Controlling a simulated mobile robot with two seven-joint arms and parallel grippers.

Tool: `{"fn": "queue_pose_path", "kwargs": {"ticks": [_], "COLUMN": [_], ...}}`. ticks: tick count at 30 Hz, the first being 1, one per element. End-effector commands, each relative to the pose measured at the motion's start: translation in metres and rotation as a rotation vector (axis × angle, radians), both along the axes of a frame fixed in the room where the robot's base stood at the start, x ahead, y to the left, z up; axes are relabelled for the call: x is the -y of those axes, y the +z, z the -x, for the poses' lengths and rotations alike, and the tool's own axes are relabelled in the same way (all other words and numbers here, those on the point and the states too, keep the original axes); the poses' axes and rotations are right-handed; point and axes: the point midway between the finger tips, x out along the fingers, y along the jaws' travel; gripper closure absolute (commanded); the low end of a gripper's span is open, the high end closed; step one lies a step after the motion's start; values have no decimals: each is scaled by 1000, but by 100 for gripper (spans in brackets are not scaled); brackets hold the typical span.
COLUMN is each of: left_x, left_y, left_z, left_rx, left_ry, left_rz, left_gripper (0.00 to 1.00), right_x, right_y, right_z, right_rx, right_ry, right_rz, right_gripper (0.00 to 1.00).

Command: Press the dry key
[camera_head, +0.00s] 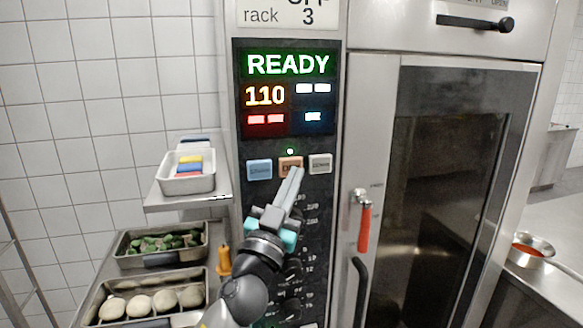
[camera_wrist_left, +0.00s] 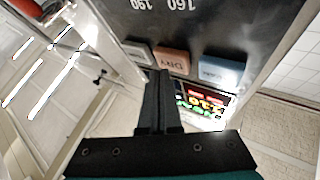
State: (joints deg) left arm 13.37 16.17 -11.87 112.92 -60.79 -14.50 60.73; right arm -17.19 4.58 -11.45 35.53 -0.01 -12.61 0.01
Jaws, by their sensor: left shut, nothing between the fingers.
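The dry key (camera_head: 286,163) is the orange middle key in a row of three on the oven's dark control panel. In the left wrist view the dry key (camera_wrist_left: 173,60) shows its "DRY" lettering upside down. My left gripper (camera_head: 296,171) is shut and empty, its fingertips in front of the lower right part of the dry key. In the wrist view the left gripper (camera_wrist_left: 159,73) has its tips by the dry key's edge, near the grey key. I cannot tell whether they touch. My right gripper is not in view.
A blue key (camera_head: 259,169) is left of the dry key and a grey key (camera_head: 320,163) is right of it. The display (camera_head: 288,88) above reads READY and 110. A red-handled lever (camera_head: 364,228) is at the right. Trays of food (camera_head: 160,250) stand at the left.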

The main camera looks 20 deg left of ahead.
Motion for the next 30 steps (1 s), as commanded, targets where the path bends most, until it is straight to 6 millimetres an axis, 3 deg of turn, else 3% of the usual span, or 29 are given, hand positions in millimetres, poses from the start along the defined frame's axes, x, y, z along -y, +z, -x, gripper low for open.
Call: {"fn": "queue_pose_path", "kwargs": {"ticks": [13,30], "left_x": [4,31], "left_y": [0,0], "left_z": [6,45], "left_rx": [0,1], "left_ry": [-2,-2], "left_rz": [2,3], "left_gripper": [100,100], "right_x": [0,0], "right_y": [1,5], "right_z": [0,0], "right_rx": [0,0], "right_ry": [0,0], "right_rz": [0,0], "right_gripper": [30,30]}}
